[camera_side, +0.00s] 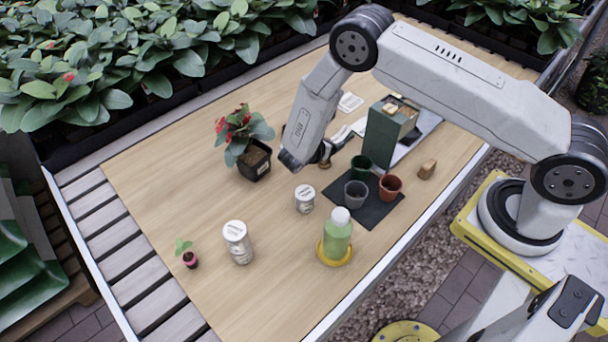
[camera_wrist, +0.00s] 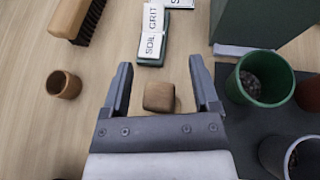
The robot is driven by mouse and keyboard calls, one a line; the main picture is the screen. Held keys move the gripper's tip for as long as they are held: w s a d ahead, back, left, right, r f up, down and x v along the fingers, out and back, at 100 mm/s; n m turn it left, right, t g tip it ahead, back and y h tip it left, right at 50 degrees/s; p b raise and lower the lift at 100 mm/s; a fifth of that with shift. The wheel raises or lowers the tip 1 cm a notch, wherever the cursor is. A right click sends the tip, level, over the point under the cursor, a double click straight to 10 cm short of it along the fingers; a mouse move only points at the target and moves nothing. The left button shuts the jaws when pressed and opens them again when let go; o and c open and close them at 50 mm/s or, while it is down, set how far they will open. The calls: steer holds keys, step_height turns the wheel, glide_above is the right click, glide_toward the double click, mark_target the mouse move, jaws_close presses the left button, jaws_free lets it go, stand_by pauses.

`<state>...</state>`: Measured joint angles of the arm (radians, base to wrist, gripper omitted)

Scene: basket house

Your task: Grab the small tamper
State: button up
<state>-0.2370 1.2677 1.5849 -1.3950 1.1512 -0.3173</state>
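A small wooden block-shaped piece, which looks like the small tamper (camera_wrist: 159,97), stands on the table. In the wrist view it is between the two fingers of my gripper (camera_wrist: 160,66), with a gap on both sides. The gripper is open and empty above it. I cannot tell the exact height between them. In the side view a brown wooden piece (camera_side: 325,161) shows just beside the end of my arm, which hides most of the gripper.
A green pot (camera_wrist: 263,82) and a grey pot (camera_wrist: 291,155) stand close on the right, on a dark mat (camera_side: 372,213). A small wooden cup (camera_wrist: 65,85) and a brush (camera_wrist: 78,20) lie left. Labels (camera_wrist: 152,46) lie ahead. A green box (camera_side: 381,137) stands behind the pots.

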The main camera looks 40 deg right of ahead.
jaws_close()
steer(key=shift+r, duration=0.2)
steer(key=shift+r, duration=0.5)
steer(key=s+a+r, duration=0.1)
steer(key=s+r, duration=1)
steer(key=s, duration=0.3)
steer(key=shift+a+r, duration=0.2)
steer(key=shift+r, duration=0.15)
